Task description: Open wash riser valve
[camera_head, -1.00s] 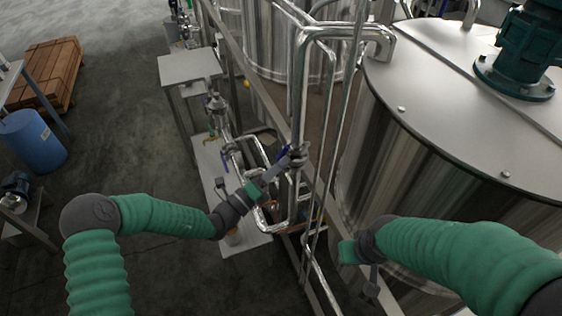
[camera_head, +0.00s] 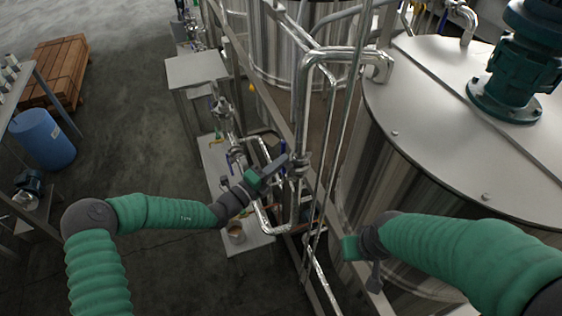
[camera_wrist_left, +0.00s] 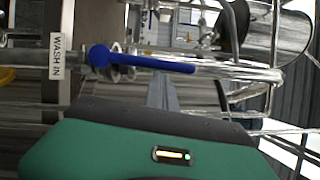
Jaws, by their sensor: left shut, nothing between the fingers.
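A valve with a blue lever handle (camera_wrist_left: 150,62) sits on a steel pipe in the left wrist view, beside a plate labelled "WASH IN" (camera_wrist_left: 56,56). The lever lies roughly along the pipe. In the head view a bit of the blue lever (camera_head: 282,147) shows by the vertical riser pipe (camera_head: 300,105). My left gripper (camera_head: 281,163) is shut and empty, close beside the riser at the valve. Its grey fingers (camera_wrist_left: 163,92) show below the lever in the wrist view; whether they touch it I cannot tell. My right gripper (camera_head: 375,277) hangs beside the large tank, its jaws unclear.
A large steel tank (camera_head: 400,165) with a green motor (camera_head: 515,70) stands at right. Bent pipes and a frame rail run beside my left gripper. Another blue-handled valve (camera_head: 230,167) is left of it. A blue drum (camera_head: 43,138) and open floor lie farther left.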

